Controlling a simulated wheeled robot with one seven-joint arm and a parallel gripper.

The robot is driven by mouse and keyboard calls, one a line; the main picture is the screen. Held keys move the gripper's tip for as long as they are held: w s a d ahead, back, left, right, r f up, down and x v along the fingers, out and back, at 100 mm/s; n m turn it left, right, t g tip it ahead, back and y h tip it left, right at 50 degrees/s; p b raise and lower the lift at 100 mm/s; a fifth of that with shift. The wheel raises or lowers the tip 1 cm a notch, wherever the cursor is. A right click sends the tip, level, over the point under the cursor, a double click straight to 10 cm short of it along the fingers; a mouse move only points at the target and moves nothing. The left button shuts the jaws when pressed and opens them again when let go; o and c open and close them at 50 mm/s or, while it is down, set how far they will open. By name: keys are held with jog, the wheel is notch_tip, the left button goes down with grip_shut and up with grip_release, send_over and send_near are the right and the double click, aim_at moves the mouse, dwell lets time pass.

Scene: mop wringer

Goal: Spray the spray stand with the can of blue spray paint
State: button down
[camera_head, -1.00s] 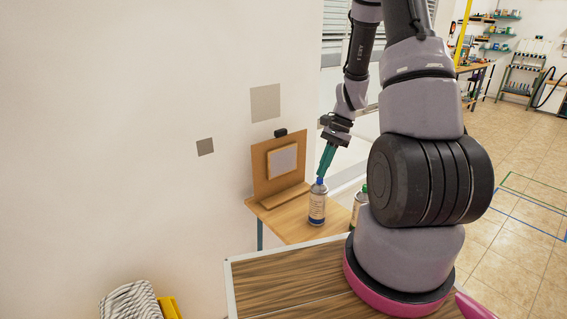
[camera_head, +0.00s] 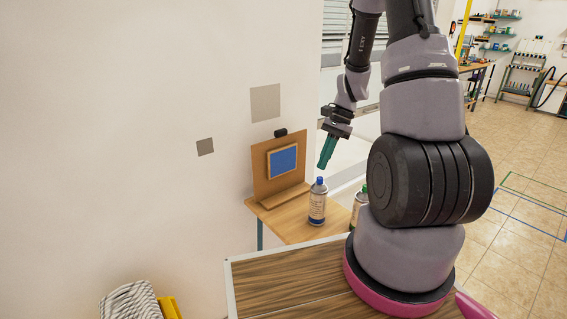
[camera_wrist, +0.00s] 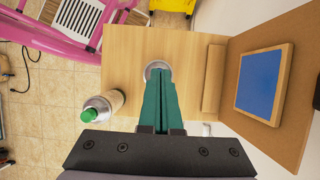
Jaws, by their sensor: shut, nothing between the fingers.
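The spray stand (camera_head: 262,196) is a brown upright board with a ledge on a small wooden table. Its framed panel (camera_head: 283,161) is blue; the panel also shows blue at the right of the wrist view (camera_wrist: 262,79). The blue-capped spray can (camera_head: 317,204) stands upright on the table in front of the stand. My gripper (camera_head: 324,166), with teal fingers, is shut and empty just above the blue cap, apart from it. In the wrist view the fingers (camera_wrist: 159,85) hide most of this can (camera_wrist: 153,68).
A green-capped can (camera_head: 361,200) stands on the table to the right; it also shows in the wrist view (camera_wrist: 103,105). The small table (camera_head: 285,226) has bare wood around the cans. A white wall stands behind. A mop head (camera_head: 131,301) is at lower left.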

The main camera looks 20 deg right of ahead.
jog(key=shift+r, duration=1.95)
jog(key=s+a+r+n+t+h, duration=0.1)
jog(key=s+a+r+n+t, duration=0.15)
jog(key=r, duration=0.65)
jog(key=s+a+r+n+t+h, duration=0.1)
jog(key=s+a+r+n+t, duration=0.15)
jog(key=r, duration=0.55)
jog(key=s+a+r+n+t, duration=0.1)
jog(key=s+r+n+t, duration=0.3)
jog(key=s+r, duration=0.5)
jog(key=shift+a+r+h, duration=0.35)
jog(key=shift+r+h, duration=0.05)
jog(key=shift+r, duration=0.35)
